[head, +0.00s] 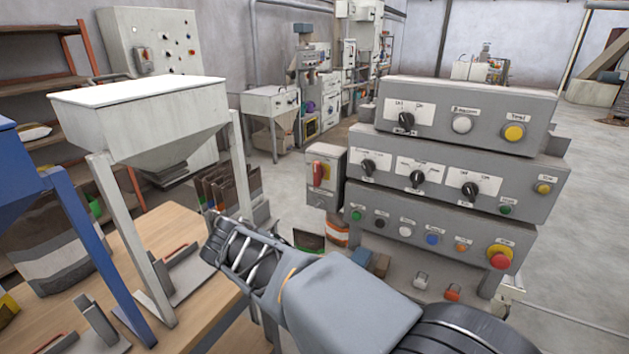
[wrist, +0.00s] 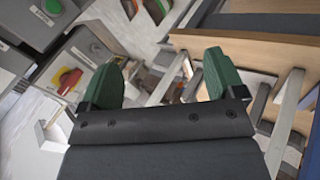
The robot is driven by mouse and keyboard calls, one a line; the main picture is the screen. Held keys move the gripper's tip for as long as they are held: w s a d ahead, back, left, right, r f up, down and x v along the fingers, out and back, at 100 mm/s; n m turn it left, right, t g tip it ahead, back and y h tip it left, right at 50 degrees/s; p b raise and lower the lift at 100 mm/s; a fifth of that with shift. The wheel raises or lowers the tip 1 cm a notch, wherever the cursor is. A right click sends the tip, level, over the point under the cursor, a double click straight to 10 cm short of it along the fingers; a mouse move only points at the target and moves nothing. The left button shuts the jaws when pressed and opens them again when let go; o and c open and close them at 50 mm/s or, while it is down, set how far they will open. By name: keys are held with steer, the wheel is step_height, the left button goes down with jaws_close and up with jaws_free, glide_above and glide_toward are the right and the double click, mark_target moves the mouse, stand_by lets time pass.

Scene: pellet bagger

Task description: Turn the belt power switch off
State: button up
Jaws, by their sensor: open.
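The grey control console (head: 455,150) stands to the right in the head view. It has black rotary knobs on white plates: one on the top tier (head: 406,121) and several on the middle tier, such as this knob (head: 417,178). A grey box with a red handle (head: 318,174) is fixed at its left side. The labels are too small to read, so I cannot tell which control is the belt power switch. A red handle on yellow (wrist: 69,80) shows at the left in the wrist view. My gripper (wrist: 165,78) is open and empty, its green-padded fingers apart. It is left of the console, touching no switch.
A white hopper (head: 140,115) on legs stands on the wooden table (head: 205,320) at the left, near my gripper. A blue frame (head: 95,250) stands at the far left. A red stop button (head: 500,258) sits low on the console. Bare floor lies right of the console.

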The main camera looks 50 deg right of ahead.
steer(key=shift+o, duration=0.9)
steer(key=w+d+r+h+b, duration=0.2)
steer(key=w+d+h, duration=0.3)
steer(key=d, duration=0.5)
steer(key=shift+r+n+h+b, duration=0.15)
steer(key=shift+n+h+b, duration=0.25)
steer(key=shift+h, duration=0.3)
steer(key=n+t+h+b, duration=0.2)
steer(key=h, duration=0.2)
glide_toward(315, 176)
steer(key=p+x, duration=0.3)
steer(key=x, duration=0.6)
steer(key=shift+d+r, duration=0.15)
steer(key=shift+d, duration=0.05)
steer(key=shift+x, duration=0.75)
steer(key=shift+c, duration=0.3)
steer(key=c, duration=0.6)
